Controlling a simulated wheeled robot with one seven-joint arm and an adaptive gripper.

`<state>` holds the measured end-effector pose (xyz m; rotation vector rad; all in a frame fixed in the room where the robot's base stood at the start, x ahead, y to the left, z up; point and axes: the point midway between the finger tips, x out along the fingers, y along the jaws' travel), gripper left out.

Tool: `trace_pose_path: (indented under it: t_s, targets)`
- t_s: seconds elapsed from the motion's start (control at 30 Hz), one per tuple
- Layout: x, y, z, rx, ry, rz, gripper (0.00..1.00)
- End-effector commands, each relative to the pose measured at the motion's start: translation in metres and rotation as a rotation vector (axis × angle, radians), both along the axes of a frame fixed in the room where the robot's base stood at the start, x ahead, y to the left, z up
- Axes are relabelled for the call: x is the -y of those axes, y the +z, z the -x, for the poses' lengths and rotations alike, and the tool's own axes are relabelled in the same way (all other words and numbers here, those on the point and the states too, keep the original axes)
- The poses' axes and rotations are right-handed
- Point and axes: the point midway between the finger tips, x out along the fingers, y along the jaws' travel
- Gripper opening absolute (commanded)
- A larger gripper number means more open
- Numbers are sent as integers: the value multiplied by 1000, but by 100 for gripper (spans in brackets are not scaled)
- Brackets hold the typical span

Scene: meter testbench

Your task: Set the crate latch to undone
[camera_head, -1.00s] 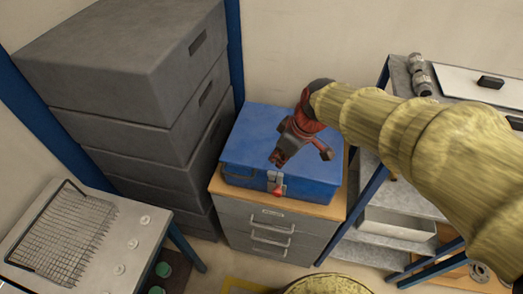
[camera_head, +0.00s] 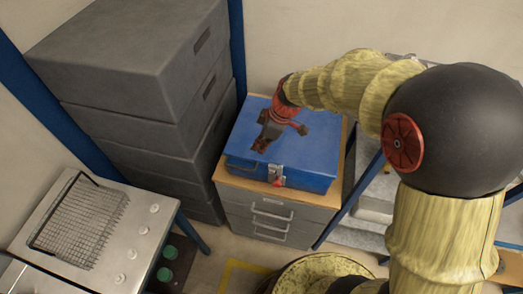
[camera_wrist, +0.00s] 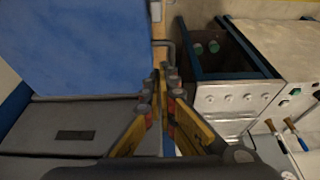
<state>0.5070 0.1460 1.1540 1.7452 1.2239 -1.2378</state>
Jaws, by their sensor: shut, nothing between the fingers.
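The crate is a blue box (camera_head: 315,150) with its lid down, standing on a grey drawer cabinet. Its latch (camera_head: 275,172) is a small metal plate with a red tab at the middle of the front face. Whether the latch is fastened is too small to tell. My gripper (camera_head: 263,143) is over the lid, up and slightly left of the latch in the head view, shut and empty. In the wrist view the fingertips (camera_wrist: 164,84) are together beside the blue lid (camera_wrist: 80,45), close to a grey handle (camera_wrist: 172,50) in the picture.
Grey stacked boxes (camera_head: 130,55) stand close at the left of the crate. A metal bench (camera_head: 125,235) with a wire basket (camera_head: 80,222) and knobs is at the lower left. A shelf rack is at the right, partly hidden behind my arm.

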Motion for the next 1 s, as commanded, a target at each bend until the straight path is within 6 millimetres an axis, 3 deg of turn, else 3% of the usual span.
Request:
trace_pose_path:
  t_s: [0.47,0.7,1.0]
  targets:
    - [-28,-86,-9,-4,1,2,0]
    - [4,-81,1,1,-3,0,0]
    - [11,-82,4,1,0,1,0]
